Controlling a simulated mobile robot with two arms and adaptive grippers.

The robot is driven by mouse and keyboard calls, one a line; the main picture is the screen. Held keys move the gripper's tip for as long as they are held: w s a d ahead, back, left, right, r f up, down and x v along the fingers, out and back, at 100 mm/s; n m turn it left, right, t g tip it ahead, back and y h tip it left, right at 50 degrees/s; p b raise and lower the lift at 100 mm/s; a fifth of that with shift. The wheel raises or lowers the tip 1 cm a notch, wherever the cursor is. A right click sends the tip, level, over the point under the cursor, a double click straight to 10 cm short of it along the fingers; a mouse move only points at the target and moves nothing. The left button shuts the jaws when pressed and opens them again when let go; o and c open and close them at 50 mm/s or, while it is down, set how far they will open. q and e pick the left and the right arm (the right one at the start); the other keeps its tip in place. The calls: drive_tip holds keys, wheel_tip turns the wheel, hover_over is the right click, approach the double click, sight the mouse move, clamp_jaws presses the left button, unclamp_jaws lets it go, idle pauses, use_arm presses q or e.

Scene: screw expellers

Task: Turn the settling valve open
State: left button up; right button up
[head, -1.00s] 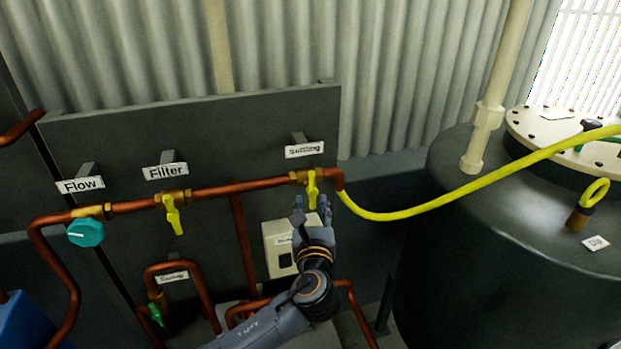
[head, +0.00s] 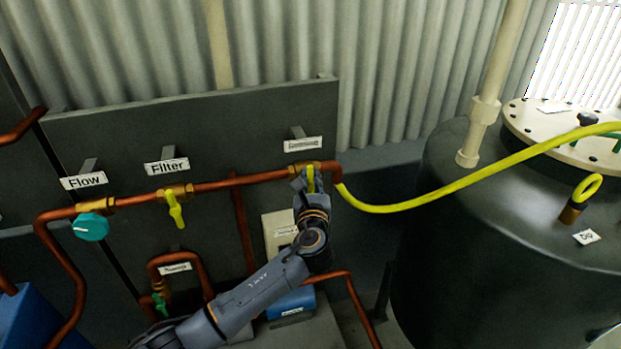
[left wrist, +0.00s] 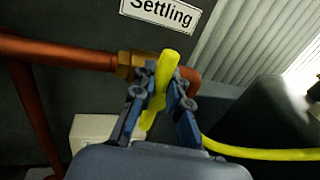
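The settling valve is a brass body (head: 305,168) on the copper pipe with a yellow lever handle (head: 310,180). Its handle also shows in the left wrist view (left wrist: 167,72), tilted, with its upper end leaning right. The Settling label (head: 303,144) is above it. My left gripper (head: 309,186) is at the valve from below. In the left wrist view its fingers (left wrist: 161,92) stand on both sides of the handle, with the tips close in against it. It looks shut on the handle. Part of the handle's lower end is hidden. My right gripper is not in view.
A yellow filter valve handle (head: 176,212) and a teal flow knob (head: 91,227) sit along the same pipe to the left. A yellow hose (head: 430,193) runs right to a dark tank (head: 470,240). A pale box (head: 278,229) is behind my wrist.

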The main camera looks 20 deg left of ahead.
use_arm(q)
clamp_jaws()
drive_tip(key=shift+f+n+b, duration=0.2)
drive_tip(key=shift+n+b, duration=0.2)
drive_tip(key=shift+b, duration=0.35)
drive_tip(key=shift+s+a+f+n+y+b, duration=0.25)
drive_tip(key=shift+n+y+b, duration=0.75)
drive_tip(key=shift+n+b, duration=2.75)
drive_tip(key=shift+s+a+f+n+y+b, duration=0.2)
drive_tip(key=shift+n+y+b, duration=0.8)
drive_tip(key=shift+n+b, duration=2.75)
drive_tip(key=shift+s+a+f+n+y+b, duration=0.1)
drive_tip(key=shift+a+f+n+y+b, duration=0.6)
drive_tip(key=shift+n+b, duration=3.05)
use_arm(e)
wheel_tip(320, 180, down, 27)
drive_tip(key=b, duration=0.2)
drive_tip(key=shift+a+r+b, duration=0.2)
drive_tip(key=shift+b, duration=0.1)
use_arm(q)
drive_tip(key=shift+d+r+m+y, duration=0.15)
drive_tip(key=shift+d+m, duration=0.05)
drive_tip(key=shift+m, duration=0.45)
drive_tip(key=shift+d+r+m+y, duration=0.15)
drive_tip(key=shift+d+m, duration=0.05)
drive_tip(key=shift+m, duration=0.4)
drive_tip(key=o, duration=0.8)
unclamp_jaws()
drive_tip(key=shift+c, duration=0.2)
